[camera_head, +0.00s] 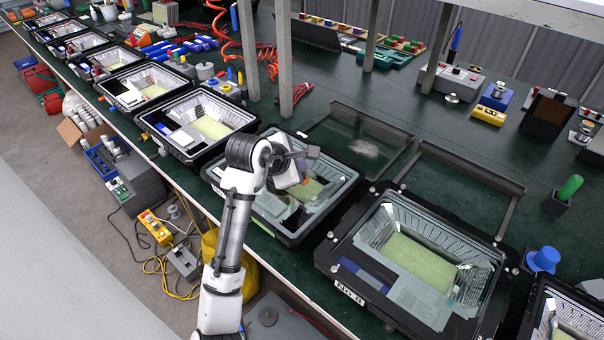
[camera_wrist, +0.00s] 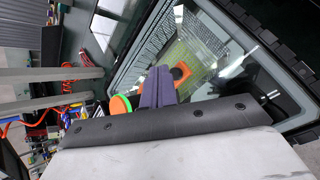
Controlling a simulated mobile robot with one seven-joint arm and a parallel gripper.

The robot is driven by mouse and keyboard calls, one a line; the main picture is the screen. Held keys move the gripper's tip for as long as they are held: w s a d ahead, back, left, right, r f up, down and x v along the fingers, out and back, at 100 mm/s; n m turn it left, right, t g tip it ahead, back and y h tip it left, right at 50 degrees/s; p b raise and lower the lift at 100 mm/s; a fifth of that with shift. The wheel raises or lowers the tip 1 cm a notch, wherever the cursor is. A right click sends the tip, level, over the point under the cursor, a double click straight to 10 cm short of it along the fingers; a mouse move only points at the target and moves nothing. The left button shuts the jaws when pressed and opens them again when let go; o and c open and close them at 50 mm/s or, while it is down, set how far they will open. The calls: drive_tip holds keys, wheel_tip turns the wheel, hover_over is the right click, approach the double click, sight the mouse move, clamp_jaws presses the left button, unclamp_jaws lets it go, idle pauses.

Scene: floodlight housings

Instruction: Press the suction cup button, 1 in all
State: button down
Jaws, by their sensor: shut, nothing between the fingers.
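My gripper (camera_head: 312,152) is over the floodlight housing in the middle of the bench. In the wrist view its dark purple fingers (camera_wrist: 163,82) are together, with nothing between them. An orange piece with a dark centre (camera_wrist: 181,71) shows right of the fingertips, over the glass. I cannot tell whether either piece touches the fingers. Neither piece is clearly visible in the head view.
The glass-fronted housing (camera_head: 293,234) lies below my gripper. Another housing (camera_head: 340,284) is to the right, and several more run to the far left. Upright metal posts (camera_head: 285,60) stand behind my gripper. A blue knob (camera_head: 543,260) is at the right.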

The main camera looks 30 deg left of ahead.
drive_tip(key=shift+f, duration=0.35)
drive_tip(key=shift+f, duration=0.45)
idle(0.5)
idle(0.4)
drive_tip(key=shift+r+p, duration=0.95)
drive_tip(key=shift+p, duration=0.3)
wheel_tip(320, 180, up, 3)
drive_tip(key=p, duration=0.3)
drive_tip(key=shift+f, duration=0.1)
wheel_tip(320, 180, up, 2)
drive_tip(key=shift+r+p, duration=0.1)
drive_tip(key=shift+p, duration=0.75)
